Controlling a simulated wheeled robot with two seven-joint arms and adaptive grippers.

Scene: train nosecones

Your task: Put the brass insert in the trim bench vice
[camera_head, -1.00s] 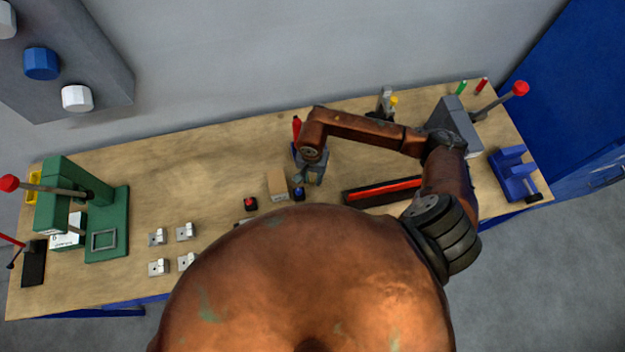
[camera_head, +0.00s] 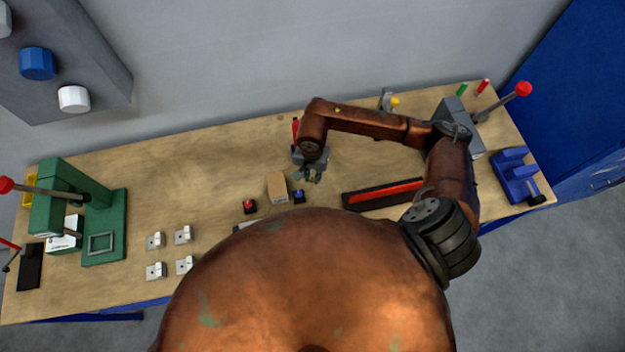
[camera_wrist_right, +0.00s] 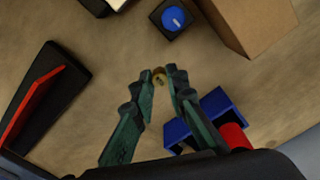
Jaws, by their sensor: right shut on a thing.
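My right gripper (camera_head: 313,178) is over the middle of the bench. In the right wrist view its two teal fingers (camera_wrist_right: 161,88) are shut on a small brass insert (camera_wrist_right: 158,76), held at the fingertips. Only a little of the insert shows, and it is too small to make out in the head view. A blue vice (camera_head: 513,172) with a dark screw end stands at the bench's right end, well away from the gripper. I cannot tell for sure that it is the trim bench vice. My left gripper is not in view.
A blue holder (camera_wrist_right: 226,105) with a red-handled item (camera_wrist_right: 236,137) is close by the gripper. A cardboard box (camera_head: 277,187), a blue button (camera_head: 299,196) and a red button (camera_head: 250,206) are near. A black tray (camera_head: 385,194) with a red bar lies right. A green press (camera_head: 105,225) stands left.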

